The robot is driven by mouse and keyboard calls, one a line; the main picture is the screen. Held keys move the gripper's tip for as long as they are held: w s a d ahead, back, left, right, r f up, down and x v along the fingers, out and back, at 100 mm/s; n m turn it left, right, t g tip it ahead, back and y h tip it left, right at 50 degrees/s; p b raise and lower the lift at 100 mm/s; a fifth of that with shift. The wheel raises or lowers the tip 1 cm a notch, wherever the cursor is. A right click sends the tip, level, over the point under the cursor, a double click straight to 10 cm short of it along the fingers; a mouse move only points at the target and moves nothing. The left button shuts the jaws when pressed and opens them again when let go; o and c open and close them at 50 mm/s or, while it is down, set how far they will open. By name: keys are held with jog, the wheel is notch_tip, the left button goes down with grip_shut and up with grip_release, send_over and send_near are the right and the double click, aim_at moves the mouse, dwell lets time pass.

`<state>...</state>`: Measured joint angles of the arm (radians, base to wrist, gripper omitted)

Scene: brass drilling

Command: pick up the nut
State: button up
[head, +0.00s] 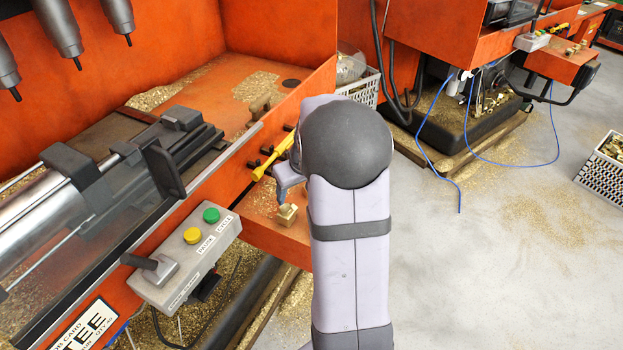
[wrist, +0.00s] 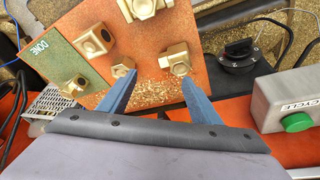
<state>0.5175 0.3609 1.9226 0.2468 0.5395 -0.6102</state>
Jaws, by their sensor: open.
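Several brass fittings lie on an orange shelf in the wrist view. One with a hexagonal end (wrist: 178,60), which looks like the nut, sits just beyond my right fingertip. A smaller brass piece (wrist: 122,66) is just beyond my left fingertip. My gripper (wrist: 158,84) is open, its blue fingers apart with nothing between them. In the head view, my gripper is mostly hidden behind my arm; a blue finger shows just above a brass piece (head: 287,214) on the shelf. I cannot tell whether they touch.
More brass fittings (wrist: 93,40) lie at the left, near a green strip marked DONE (wrist: 38,62). Brass chips cover part of the orange shelf (wrist: 195,28). A control box (head: 185,255) with green and yellow buttons stands beside the shelf. A yellow-handled tool (head: 272,160) hangs behind.

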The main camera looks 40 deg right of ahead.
jog(key=shift+m, duration=0.3)
jog(key=shift+w+d+f+p, duration=0.3)
jog(key=shift+w+d+p, duration=0.05)
jog(key=shift+d, duration=0.95)
jog(key=shift+w+d+f+p, duration=0.3)
jog(key=shift+w+d, duration=0.1)
jog(key=shift+d, duration=0.95)
jog(key=shift+w+d+f+p, duration=0.3)
jog(key=shift+w+d+p, duration=0.05)
jog(key=shift+d, duration=0.95)
jog(key=shift+f, duration=0.1)
jog(key=shift+p+x, duration=0.95)
jog(key=shift+x, duration=1.55)
jog(key=shift+d, duration=0.1)
jog(key=shift+w+t, duration=0.1)
jog(key=shift+t, duration=0.2)
jog(key=c, duration=1.5)
jog(key=shift+o, duration=0.2)
jog(key=shift+r, duration=0.25)
notch_tip(320, 180, up, 10)
jog(key=b, duration=0.1)
jog(key=shift+b, duration=0.4)
